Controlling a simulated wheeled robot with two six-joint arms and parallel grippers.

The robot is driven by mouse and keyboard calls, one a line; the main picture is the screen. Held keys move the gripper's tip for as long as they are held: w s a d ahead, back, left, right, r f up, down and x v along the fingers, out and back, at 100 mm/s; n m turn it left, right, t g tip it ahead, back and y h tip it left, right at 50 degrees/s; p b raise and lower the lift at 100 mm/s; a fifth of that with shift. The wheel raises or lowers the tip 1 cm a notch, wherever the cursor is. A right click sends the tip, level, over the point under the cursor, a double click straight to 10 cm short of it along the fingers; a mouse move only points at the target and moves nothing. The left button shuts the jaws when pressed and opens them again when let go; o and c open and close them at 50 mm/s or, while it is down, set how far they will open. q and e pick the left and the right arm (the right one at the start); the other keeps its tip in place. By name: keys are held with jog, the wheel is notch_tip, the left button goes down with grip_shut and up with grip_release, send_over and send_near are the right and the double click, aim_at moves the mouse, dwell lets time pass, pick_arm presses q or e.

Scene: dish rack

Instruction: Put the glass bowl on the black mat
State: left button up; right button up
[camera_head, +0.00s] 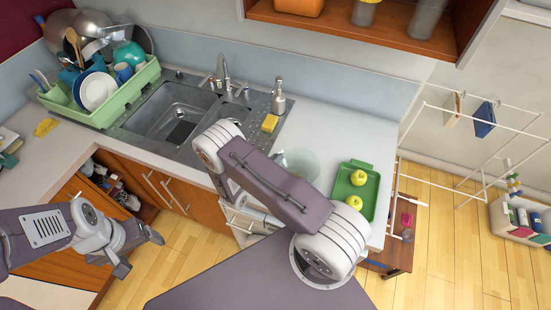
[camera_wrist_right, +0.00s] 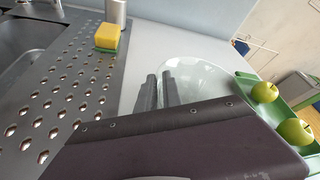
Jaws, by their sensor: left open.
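The clear glass bowl (camera_head: 303,160) stands on the white counter, partly hidden by my right arm. In the right wrist view the bowl (camera_wrist_right: 205,80) is just beyond my right gripper (camera_wrist_right: 160,91). Its two dark fingers are close together with a narrow gap, at the bowl's left side; I cannot tell whether they grip the wall. My right gripper is hidden behind its arm in the head view. My left gripper (camera_head: 140,252) is open and empty, in front of the lower cabinets. A black rectangle (camera_head: 182,131) lies in the sink; I cannot tell whether it is the mat.
A green tray (camera_head: 344,188) with two green apples is right of the bowl. A yellow sponge (camera_head: 270,123) and soap dispenser (camera_head: 278,100) are by the sink (camera_head: 150,118). A full green dish rack (camera_head: 105,112) stands left. A wooden shelf (camera_head: 400,40) hangs above.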

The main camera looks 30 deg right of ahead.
jog(key=shift+o, duration=0.9)
